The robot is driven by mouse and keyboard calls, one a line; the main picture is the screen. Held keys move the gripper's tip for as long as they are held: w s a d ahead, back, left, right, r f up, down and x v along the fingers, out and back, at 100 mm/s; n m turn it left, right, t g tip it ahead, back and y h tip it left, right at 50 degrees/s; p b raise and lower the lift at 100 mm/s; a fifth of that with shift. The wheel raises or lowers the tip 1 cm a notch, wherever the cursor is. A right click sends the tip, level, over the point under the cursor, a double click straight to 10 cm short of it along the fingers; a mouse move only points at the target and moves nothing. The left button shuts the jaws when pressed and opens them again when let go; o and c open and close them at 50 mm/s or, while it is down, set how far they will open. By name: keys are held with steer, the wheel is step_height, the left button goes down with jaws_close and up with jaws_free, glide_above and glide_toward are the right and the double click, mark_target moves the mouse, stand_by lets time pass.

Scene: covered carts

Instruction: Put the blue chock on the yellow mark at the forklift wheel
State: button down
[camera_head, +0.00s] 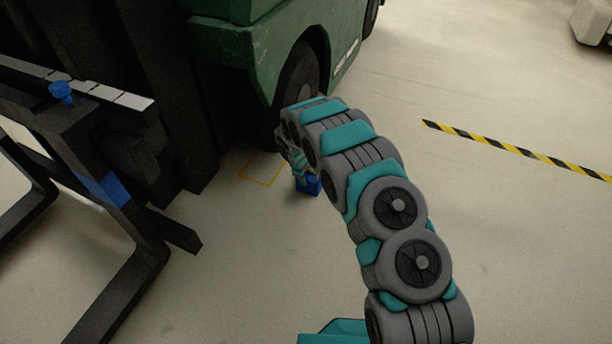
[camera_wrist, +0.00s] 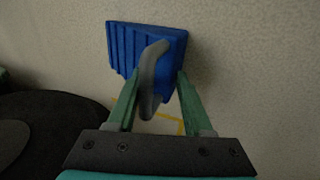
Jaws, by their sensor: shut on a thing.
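The blue chock (camera_head: 312,187) is just right of the yellow mark (camera_head: 256,182), a thin outline on the floor by the wheel (camera_head: 298,75) of the green forklift (camera_head: 225,55). In the wrist view the ribbed chock (camera_wrist: 122,48) has a grey curved handle (camera_wrist: 152,75). My gripper (camera_wrist: 160,80) is shut on this handle. In the head view my gripper (camera_head: 301,174) is partly hidden by my arm. Part of the yellow mark (camera_wrist: 172,117) shows behind the fingers, and the dark wheel (camera_wrist: 60,125) is at the left. I cannot tell whether the chock touches the floor.
A black and yellow floor stripe (camera_head: 520,151) runs at the right. The floor between is clear.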

steer(key=shift+c, duration=1.4)
jaws_free()
steer(key=p+v, duration=0.2)
steer(key=v, duration=1)
steer(key=s+d+r+m+g+h, duration=0.1)
steer(key=s+d+r+m, duration=0.3)
steer(key=s+d+r, duration=0.5)
steer(key=s+d+r+m+g, duration=0.1)
steer(key=s+d+r+m, duration=0.2)
steer(key=s+d+r, duration=0.5)
steer(key=s+d+r+m+g, duration=0.1)
steer(key=s+r+m, duration=0.1)
steer(key=s, duration=0.8)
steer(key=s+d+r+m+g+y, duration=0.1)
steer(key=s+r, duration=0.4)
steer(key=s, duration=0.5)
steer(key=s+d+r+m+g+y, duration=0.1)
steer(key=s+r+m, duration=0.3)
steer(key=s, duration=0.7)
steer(key=shift+d, duration=0.85)
steer(key=shift+r, duration=0.15)
